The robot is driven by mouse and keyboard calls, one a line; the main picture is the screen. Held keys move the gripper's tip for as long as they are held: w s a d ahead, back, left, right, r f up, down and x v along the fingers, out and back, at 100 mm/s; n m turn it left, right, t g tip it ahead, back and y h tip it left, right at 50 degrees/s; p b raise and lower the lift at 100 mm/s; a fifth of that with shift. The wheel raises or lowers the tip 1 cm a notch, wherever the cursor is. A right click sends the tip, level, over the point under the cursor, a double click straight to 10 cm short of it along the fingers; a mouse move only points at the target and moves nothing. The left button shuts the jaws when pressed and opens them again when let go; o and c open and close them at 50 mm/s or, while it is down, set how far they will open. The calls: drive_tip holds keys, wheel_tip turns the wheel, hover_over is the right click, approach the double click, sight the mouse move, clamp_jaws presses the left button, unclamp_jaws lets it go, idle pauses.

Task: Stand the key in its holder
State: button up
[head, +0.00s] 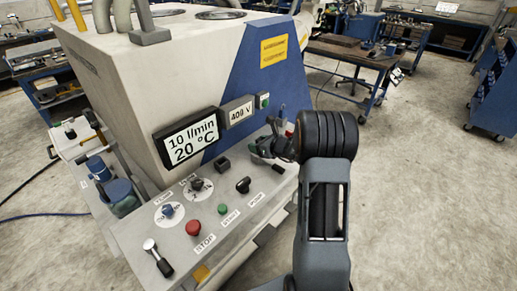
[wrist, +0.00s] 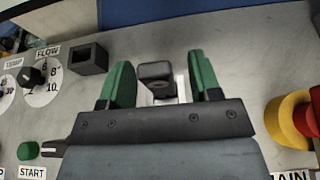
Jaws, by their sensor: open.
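My gripper (wrist: 160,84) is open, with its two green fingers reaching over the grey panel. Between the fingers is a dark, block-headed piece that looks like the key (wrist: 156,72). Gaps show on both sides of it, and its lower part is hidden behind the gripper body. The holder appears to be the dark square box with an open top (wrist: 88,58), left of the left finger. It also shows in the head view (head: 223,164), left of my gripper (head: 262,149). The key cannot be made out clearly in the head view.
A red and yellow knob (wrist: 292,118) stands close on the right. The flow dial (wrist: 38,75) and green start button (wrist: 28,151) are on the left. A black knob (head: 243,185) and red stop button (head: 193,228) stand on the panel. The display (head: 190,138) rises behind.

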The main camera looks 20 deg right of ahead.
clamp_jaws()
idle(0.6)
